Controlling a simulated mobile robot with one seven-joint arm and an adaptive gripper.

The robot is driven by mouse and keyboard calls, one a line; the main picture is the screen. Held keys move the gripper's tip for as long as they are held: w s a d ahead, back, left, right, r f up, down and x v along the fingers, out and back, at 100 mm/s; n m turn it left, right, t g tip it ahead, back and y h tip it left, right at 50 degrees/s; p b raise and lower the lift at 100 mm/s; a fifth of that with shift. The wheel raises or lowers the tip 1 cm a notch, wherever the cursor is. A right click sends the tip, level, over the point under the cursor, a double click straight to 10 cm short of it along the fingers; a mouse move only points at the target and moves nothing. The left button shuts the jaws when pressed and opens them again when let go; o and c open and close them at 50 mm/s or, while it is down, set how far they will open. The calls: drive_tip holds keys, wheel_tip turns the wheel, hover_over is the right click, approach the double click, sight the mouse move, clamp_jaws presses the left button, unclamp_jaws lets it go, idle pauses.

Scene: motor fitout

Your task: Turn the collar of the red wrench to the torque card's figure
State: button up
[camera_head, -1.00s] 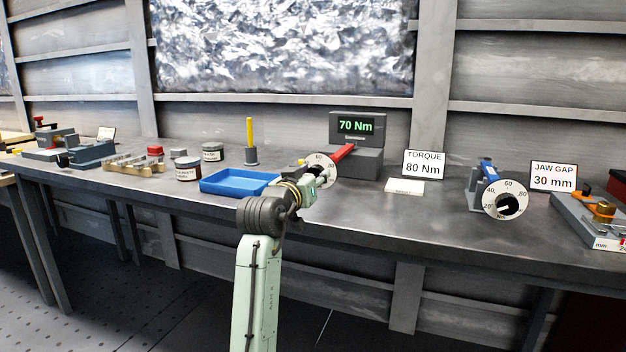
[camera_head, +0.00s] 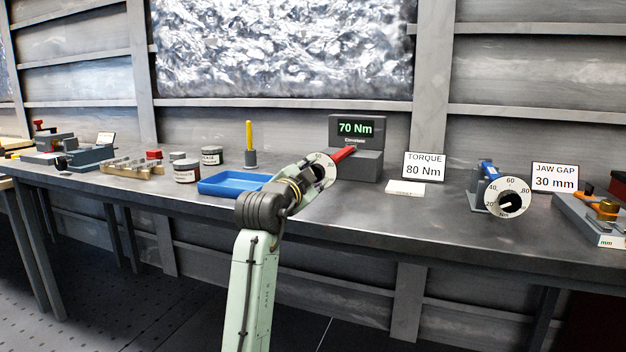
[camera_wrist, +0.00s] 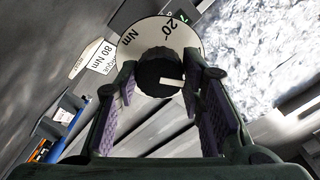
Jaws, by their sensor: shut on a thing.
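The red wrench (camera_head: 344,153) rests in front of the grey tester (camera_head: 362,165), whose display (camera_head: 355,128) reads 70 Nm. Its white dial (camera_head: 327,168) faces me, partly hidden by my gripper (camera_head: 312,178). In the wrist view the dial (camera_wrist: 185,35) shows a "20" and "Nm" mark. The black collar (camera_wrist: 155,70) with a pale pointer line sits at its centre. My gripper (camera_wrist: 160,84) is shut on this collar, one finger on each side. The torque card (camera_head: 424,166) reads 80 Nm and stands right of the tester.
A blue wrench (camera_head: 489,170) with its own dial stands further right, beside a jaw gap card (camera_head: 554,177) reading 30 mm. The bench front (camera_head: 420,230) is clear.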

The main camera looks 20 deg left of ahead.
drive_tip(key=m+b, duration=0.1)
drive_tip(key=m, duration=0.3)
drive_tip(key=shift+f+m, duration=0.1)
drive_tip(key=shift+m, duration=0.3)
drive_tip(key=m+b, duration=0.1)
drive_tip(key=m, duration=0.8)
drive_tip(key=shift+b, duration=0.4)
drive_tip(key=shift+m, duration=2.2)
drive_tip(key=o, duration=1.1)
drive_tip(key=shift+o, duration=0.2)
drive_tip(key=shift+s, duration=0.1)
drive_tip(key=s, duration=1.2)
drive_tip(key=shift+a, duration=0.2)
